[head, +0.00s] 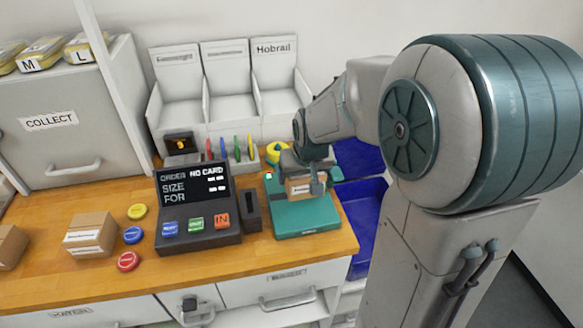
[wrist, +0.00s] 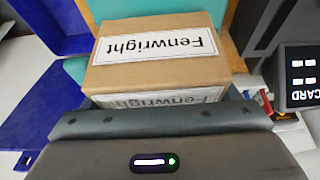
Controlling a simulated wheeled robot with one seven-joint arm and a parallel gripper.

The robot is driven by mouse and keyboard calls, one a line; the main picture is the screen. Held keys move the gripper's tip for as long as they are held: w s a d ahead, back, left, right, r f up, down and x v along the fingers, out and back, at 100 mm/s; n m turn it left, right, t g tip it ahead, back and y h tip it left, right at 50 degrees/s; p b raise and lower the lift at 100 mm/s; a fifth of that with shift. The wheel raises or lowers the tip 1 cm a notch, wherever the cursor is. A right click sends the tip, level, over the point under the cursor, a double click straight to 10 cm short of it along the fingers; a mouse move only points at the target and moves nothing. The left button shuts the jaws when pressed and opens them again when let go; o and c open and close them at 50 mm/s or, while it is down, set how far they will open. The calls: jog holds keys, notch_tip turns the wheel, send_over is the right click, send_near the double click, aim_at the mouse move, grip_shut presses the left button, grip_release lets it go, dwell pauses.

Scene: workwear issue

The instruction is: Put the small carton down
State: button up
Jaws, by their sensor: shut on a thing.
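The small carton (head: 298,188) is a brown box with a white label, held by my gripper (head: 305,178) over the teal pad (head: 306,219) on the counter. In the wrist view the carton (wrist: 160,75) fills the upper middle, and its label reads "Fenwright" upside down. My gripper is shut on the carton, and one finger shows at its right side in the head view. The teal pad (wrist: 75,68) also shows behind the carton in the wrist view. Whether the carton's underside touches the pad is hidden.
A dark order terminal (head: 198,205) and a slotted block (head: 251,211) stand left of the pad. Coloured buttons (head: 132,235) and another carton (head: 91,236) lie further left. Blue bins (head: 367,200) sit right of the counter. A pen holder (head: 241,160) stands behind.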

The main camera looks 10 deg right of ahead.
jog(key=shift+w+a+f, duration=0.2)
jog(key=shift+w+f, duration=0.45)
jog(key=shift+w, duration=0.25)
jog(key=shift+f, duration=1.85)
jog(key=shift+f, duration=0.2)
jog(key=o, duration=1)
jog(key=shift+o, duration=0.2)
